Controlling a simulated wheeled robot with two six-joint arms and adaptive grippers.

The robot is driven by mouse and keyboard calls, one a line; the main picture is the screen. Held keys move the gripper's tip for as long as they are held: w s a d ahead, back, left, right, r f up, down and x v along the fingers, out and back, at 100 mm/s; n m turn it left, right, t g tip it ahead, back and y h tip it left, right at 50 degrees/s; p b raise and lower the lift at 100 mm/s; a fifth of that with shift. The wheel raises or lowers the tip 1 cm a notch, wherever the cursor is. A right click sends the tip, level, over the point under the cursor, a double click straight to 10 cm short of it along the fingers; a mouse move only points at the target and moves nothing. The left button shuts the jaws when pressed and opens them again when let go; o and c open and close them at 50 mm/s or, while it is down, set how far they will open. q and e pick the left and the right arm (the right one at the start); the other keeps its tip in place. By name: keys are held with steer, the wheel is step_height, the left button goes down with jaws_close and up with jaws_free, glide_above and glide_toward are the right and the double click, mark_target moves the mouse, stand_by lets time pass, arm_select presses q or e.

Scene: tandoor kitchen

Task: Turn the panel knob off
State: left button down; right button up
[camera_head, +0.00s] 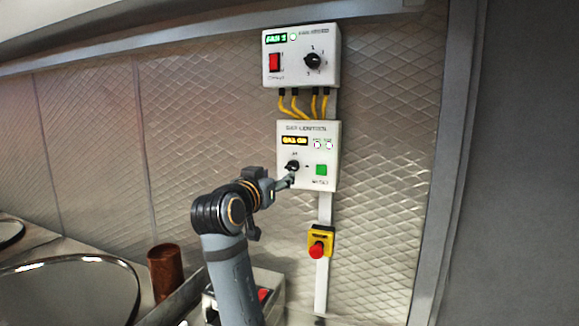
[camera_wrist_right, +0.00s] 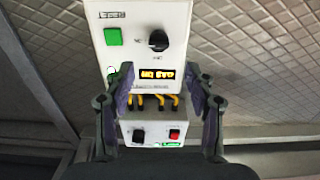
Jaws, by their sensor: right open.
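A white control panel (camera_head: 331,170) on the wall reads "GAS ON" on its amber display (camera_head: 295,140). It has a black knob (camera_head: 292,166) and a green button (camera_head: 321,170). In the right wrist view the panel is upside down, with its knob (camera_wrist_right: 158,40) and display (camera_wrist_right: 157,73) showing. My right gripper (camera_head: 287,181) is just below and in front of that knob in the head view. In the wrist view its two fingers (camera_wrist_right: 158,82) are spread, with nothing between them, and the knob lies beyond the tips. Whether they touch the panel is unclear. My left gripper is out of view.
A second white panel (camera_head: 300,75) above has its own black knob (camera_head: 313,61), a red switch (camera_head: 274,62) and a green display. Yellow cables join the panels. A red emergency button (camera_head: 317,250) sits below. A brown cup (camera_head: 166,272) stands lower left.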

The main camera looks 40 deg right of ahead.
mark_target(290, 168)
steer(key=p+x, duration=0.2)
steer(key=x, duration=0.4)
steer(key=shift+d+r+p, duration=0.15)
steer(key=shift+d+p, duration=0.15)
steer(key=shift+p, duration=0.05)
steer(key=x, duration=0.1)
steer(key=p+x, duration=0.1)
steer(key=x, duration=0.1)
steer(key=shift+f, duration=0.25)
steer(key=shift+w+d, duration=0.1)
steer(key=c, duration=1.1)
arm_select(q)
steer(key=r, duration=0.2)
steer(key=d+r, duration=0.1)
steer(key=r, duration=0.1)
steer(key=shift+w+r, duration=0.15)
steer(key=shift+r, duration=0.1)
arm_select(e)
steer(key=shift+c, duration=0.2)
